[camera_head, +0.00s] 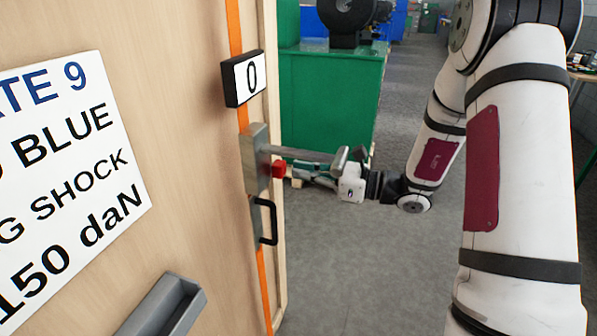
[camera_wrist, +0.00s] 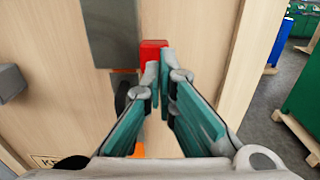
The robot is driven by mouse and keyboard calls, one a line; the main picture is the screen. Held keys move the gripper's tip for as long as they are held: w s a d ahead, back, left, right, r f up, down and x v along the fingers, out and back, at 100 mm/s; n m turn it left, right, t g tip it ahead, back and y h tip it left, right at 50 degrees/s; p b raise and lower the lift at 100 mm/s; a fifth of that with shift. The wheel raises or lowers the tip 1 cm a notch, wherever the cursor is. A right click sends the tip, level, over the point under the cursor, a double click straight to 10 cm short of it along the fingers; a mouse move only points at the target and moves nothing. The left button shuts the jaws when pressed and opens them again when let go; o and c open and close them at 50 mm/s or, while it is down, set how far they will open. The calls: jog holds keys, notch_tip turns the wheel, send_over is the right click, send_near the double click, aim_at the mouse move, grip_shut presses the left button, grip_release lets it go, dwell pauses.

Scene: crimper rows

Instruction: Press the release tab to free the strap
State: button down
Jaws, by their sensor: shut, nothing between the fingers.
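The red release tab (camera_head: 279,169) sticks out from the grey metal buckle (camera_head: 256,163) on the wooden panel. It also shows in the wrist view (camera_wrist: 152,49), just beyond my fingertips. The orange strap (camera_head: 235,30) runs vertically down the panel, above and below the buckle. My gripper (camera_head: 297,172) is shut and empty, its fingers pointing at the tab from the right. In the wrist view the closed fingertips (camera_wrist: 159,72) overlap the tab's lower edge; I cannot tell whether they touch it.
A black handle (camera_head: 266,221) sits below the tab. A display reading 0 (camera_head: 244,78) is above. A grey bracket (camera_head: 163,307) projects at lower left.

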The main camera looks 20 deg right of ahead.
jog(key=v, duration=1.1)
jog(key=shift+d, duration=0.15)
dwell(0.4)
